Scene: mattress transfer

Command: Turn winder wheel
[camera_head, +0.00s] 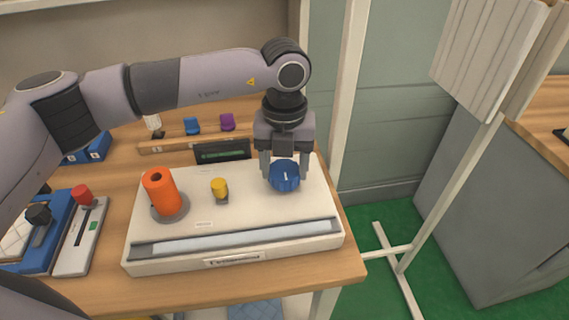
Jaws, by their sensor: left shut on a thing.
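The winder is a white box-like machine (240,215) on a wooden table, with a grey slot along its front and a small dark display at its back. The blue winder wheel (285,177) sits on its top at the right and has a white mark. My left gripper (284,172) points straight down over the wheel, with a finger on either side, shut on it. An orange spool (160,191) stands upright on a grey disc at the machine's left. A yellow knob (219,187) stands between spool and wheel. My right gripper is not in view.
A wooden rack (168,145) with blue and purple pieces lies behind the machine. A blue tray (40,243) and a grey device with a red knob (83,225) stand at the left. A white stand (400,252) and a grey cabinet are at the right.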

